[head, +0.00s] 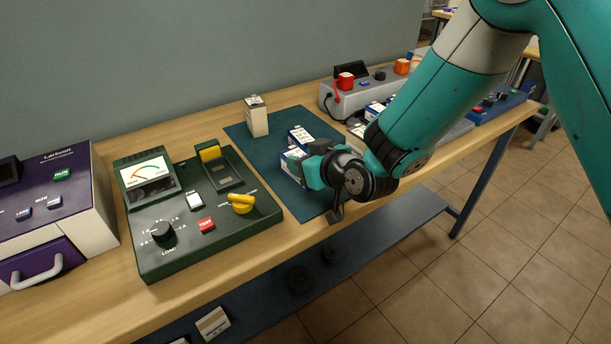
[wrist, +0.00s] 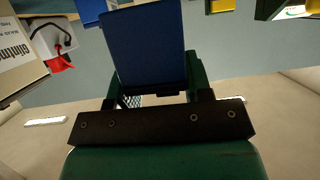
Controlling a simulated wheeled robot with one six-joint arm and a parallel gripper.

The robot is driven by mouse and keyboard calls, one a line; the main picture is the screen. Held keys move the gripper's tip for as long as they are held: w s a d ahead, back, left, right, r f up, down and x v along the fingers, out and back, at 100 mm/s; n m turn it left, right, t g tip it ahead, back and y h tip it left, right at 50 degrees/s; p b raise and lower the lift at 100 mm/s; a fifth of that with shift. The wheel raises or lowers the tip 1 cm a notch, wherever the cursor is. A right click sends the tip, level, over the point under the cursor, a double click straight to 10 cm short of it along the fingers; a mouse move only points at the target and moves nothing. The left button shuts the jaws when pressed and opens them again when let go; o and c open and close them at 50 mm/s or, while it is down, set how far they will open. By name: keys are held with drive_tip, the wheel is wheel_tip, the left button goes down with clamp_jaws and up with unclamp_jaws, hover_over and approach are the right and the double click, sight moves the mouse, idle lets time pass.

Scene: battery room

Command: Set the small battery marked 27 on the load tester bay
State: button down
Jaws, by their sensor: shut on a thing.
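My gripper (head: 312,168) is low over the dark green mat (head: 238,134), shut on a blue and white battery (head: 291,168). In the wrist view the held battery (wrist: 150,45) shows a plain blue face between the fingers. No number can be read on it. I cannot tell whether it touches the mat. The dark green load tester (head: 180,235) stands left of the mat, with a dial meter, knobs and a red button. Its bay (head: 226,178), a recess with a yellow block at the back, is empty.
Another blue and white battery (head: 300,136) is just behind the held one. A tall cream battery (head: 257,118) stands at the mat's back. A purple device (head: 55,205) is at far left. A grey unit with red and orange clamps (head: 345,101) stands at back right.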

drive_tip(key=shift+f, duration=2.25)
drive_tip(key=shift+f, duration=0.15)
drive_tip(key=c, duration=0.5)
unclamp_jaws()
drive_tip(key=shift+c, duration=0.2)
drive_tip(key=shift+s+d, duration=0.25)
drive_tip(key=b+v, duration=1.6)
drive_tip(key=b, duration=0.2)
drive_tip(key=shift+s+d+f+b, duration=0.2)
drive_tip(key=shift+s+d+b, duration=0.1)
drive_tip(key=shift+d+b, duration=0.15)
